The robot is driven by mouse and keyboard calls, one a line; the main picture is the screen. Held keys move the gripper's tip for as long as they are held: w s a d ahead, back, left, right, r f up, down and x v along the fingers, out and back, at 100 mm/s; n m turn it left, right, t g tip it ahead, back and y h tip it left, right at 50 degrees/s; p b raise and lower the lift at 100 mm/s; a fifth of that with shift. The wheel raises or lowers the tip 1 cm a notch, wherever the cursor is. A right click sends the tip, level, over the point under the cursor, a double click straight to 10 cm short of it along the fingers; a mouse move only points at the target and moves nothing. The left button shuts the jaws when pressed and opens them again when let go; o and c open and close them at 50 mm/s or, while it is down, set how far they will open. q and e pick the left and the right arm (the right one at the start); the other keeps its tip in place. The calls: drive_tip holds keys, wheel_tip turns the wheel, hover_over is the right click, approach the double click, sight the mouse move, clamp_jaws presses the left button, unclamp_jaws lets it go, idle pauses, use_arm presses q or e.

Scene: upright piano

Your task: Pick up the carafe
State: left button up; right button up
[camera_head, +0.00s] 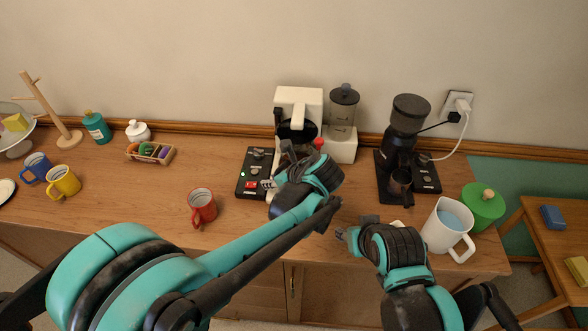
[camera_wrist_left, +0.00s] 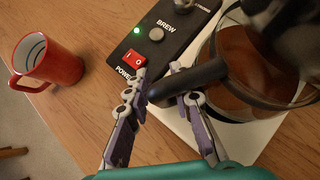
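The carafe (camera_wrist_left: 250,65) is glass with brown coffee inside and a black handle (camera_wrist_left: 205,78). It sits at the right of the left wrist view, over the coffee maker's white base (camera_wrist_left: 185,120). My left gripper (camera_wrist_left: 158,72) is open, its fingers spread close around the handle; I cannot tell whether they touch it. In the head view my left gripper (camera_head: 274,170) is in front of the white coffee maker (camera_head: 298,95), and my arm hides much of the carafe. My right gripper (camera_head: 346,237) is low over the counter's front, left of the white pitcher, apart from the carafe.
A control panel (camera_wrist_left: 160,38) with a red power switch and lit green light lies left of the carafe. A red mug (camera_head: 202,206) stands farther left. A blender (camera_head: 343,110), black grinder (camera_head: 407,120), white pitcher (camera_head: 447,226) and green pot (camera_head: 482,207) stand to the right.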

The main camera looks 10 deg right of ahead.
use_arm(q)
drive_tip(key=shift+w+a+f, duration=0.3)
drive_tip(key=shift+w+f, duration=0.1)
drive_tip(key=shift+f, duration=0.15)
clamp_jaws()
drive_tip(key=shift+r, duration=0.25)
